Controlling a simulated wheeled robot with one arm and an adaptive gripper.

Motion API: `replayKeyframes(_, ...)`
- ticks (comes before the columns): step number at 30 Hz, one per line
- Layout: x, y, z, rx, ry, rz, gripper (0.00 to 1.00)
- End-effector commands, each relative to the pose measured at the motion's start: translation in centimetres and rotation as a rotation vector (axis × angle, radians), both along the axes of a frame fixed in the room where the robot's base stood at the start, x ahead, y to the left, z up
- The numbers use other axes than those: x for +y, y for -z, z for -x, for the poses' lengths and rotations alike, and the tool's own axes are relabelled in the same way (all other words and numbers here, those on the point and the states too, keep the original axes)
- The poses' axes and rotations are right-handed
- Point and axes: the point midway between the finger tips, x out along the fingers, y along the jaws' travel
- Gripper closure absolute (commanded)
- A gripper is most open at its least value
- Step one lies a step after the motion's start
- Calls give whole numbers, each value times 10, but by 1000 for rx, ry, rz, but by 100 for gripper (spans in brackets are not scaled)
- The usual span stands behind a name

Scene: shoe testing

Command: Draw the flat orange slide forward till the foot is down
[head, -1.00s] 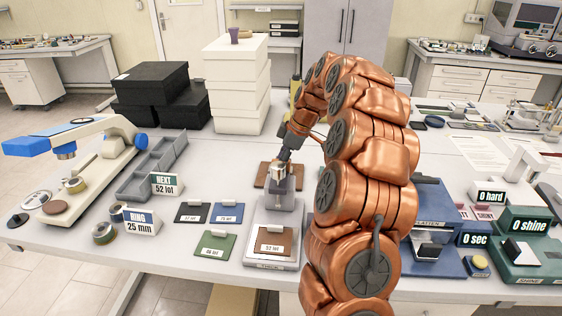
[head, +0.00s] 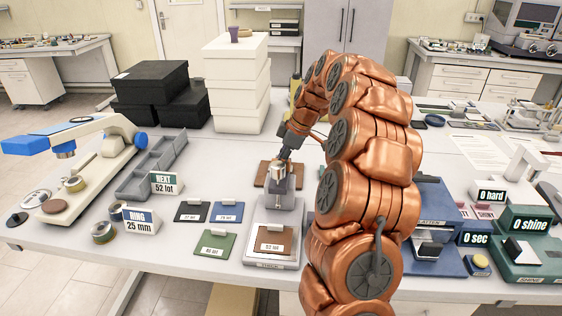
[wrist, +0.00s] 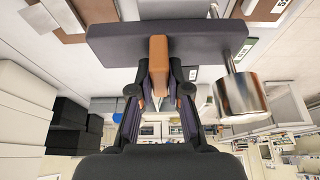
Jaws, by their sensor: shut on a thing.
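The flat orange slide (wrist: 158,66) shows in the wrist view on a dark grey bar (wrist: 205,45), between my gripper's fingers. My gripper (wrist: 159,93) is shut on the slide. In the head view, my gripper (head: 285,154) reaches down at the top of the grey thickness gauge (head: 284,219) and hides the slide. A shiny metal cylinder (wrist: 240,97) hangs beside the bar on a thin rod. A brown sample (head: 273,239) with a 52 lot label lies on the gauge's pale front plate. The foot's contact with the sample cannot be made out.
Small sample cards (head: 214,243) lie left of the gauge. A 52 lot sign (head: 167,184) and a 25 mm ring sign (head: 141,221) stand farther left. Blue (head: 437,262) and green (head: 520,262) testers stand right of my arm. White boxes (head: 235,80) stand behind.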

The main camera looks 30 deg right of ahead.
Motion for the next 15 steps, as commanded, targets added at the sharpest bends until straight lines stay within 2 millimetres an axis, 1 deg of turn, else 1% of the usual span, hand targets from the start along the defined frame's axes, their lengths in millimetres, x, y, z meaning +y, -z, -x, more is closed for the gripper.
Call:
replayKeyframes(5,13,4,13,-1,-1,-2,100)
replayKeyframes(15,37,3,41,-3,-1,-1,100)
